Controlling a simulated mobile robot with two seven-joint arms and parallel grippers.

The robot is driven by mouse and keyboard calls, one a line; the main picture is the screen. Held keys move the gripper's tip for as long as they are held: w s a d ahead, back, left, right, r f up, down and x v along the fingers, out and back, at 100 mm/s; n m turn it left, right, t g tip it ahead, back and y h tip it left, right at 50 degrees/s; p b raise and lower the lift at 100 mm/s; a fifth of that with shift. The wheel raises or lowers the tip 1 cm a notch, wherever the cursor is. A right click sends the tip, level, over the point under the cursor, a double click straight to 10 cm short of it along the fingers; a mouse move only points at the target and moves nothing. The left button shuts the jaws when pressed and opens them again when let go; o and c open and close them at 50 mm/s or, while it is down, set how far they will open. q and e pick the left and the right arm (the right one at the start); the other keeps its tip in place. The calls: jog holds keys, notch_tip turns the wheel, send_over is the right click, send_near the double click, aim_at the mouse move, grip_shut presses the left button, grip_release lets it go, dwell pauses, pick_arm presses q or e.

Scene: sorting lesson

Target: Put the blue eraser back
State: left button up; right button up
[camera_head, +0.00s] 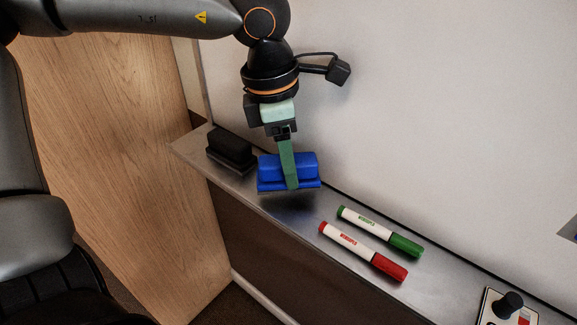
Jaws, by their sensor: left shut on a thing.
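A blue eraser (270,168) is held in my left gripper (290,172), in the middle of the head view. One green finger lies across the front of the eraser; the other finger is hidden behind it. The eraser is roughly level and appears to hang just above the grey tray ledge (319,211), with a dark bluish patch on the ledge below it. A black eraser (231,149) sits on the ledge close to its left. My right gripper is not in view.
A green marker (380,231) and a red marker (363,251) lie on the ledge to the right. Farther right is a small panel with a black knob (507,305). The whiteboard (450,110) rises behind the ledge. A wooden panel (110,130) stands at the left.

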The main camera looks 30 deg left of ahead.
pick_arm(q)
jog(key=shift+f, duration=0.65)
jog(key=shift+f+b, duration=0.65)
jog(key=shift+b, duration=0.15)
jog(key=o, duration=1.2)
jog(key=shift+r, duration=0.1)
